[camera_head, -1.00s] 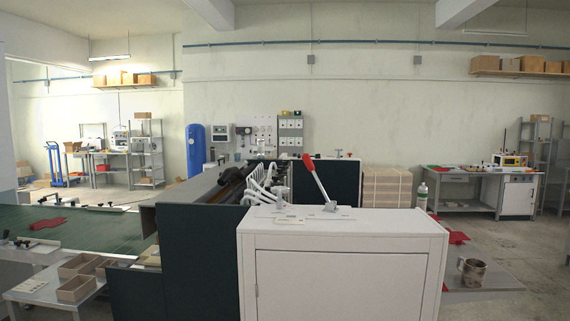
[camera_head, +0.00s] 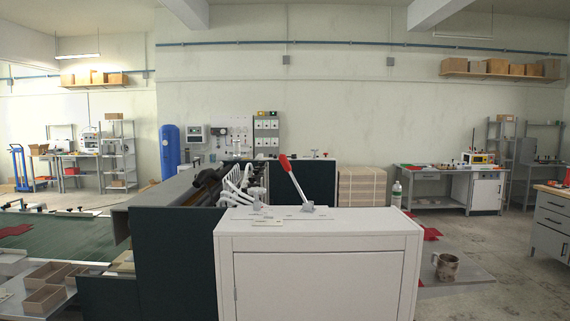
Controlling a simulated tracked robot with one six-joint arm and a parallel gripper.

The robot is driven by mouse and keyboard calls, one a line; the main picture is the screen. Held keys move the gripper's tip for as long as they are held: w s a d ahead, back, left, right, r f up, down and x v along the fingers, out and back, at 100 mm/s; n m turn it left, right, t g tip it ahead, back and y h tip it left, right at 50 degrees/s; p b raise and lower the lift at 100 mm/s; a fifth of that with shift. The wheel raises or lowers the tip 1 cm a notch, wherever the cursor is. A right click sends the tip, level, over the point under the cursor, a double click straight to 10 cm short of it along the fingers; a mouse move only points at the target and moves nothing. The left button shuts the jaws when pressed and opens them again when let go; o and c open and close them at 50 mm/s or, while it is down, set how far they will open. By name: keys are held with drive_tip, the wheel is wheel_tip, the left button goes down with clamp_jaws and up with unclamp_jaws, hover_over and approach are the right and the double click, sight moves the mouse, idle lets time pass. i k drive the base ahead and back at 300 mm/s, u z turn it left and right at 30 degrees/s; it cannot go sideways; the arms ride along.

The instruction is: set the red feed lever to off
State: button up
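The feed lever (camera_head: 295,182) stands on top of the white cabinet (camera_head: 318,265), straight ahead in the head view. It has a red grip at its upper end, a pale metal shaft and a grey base. It tilts up and to the left. A small light plate lies on the cabinet top to the left of its base; any marking is too small to read. My gripper does not show in this view.
White hoses (camera_head: 236,185) and a dark machine body adjoin the cabinet on the left. Open cardboard trays (camera_head: 44,299) sit at lower left. A metal mug (camera_head: 446,267) stands on a low grey surface at right. Floor is clear beyond it at right.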

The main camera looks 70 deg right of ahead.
sight(284, 162)
drive_tip(key=z, duration=0.1)
drive_tip(key=i, duration=0.35)
drive_tip(key=z, duration=1.25)
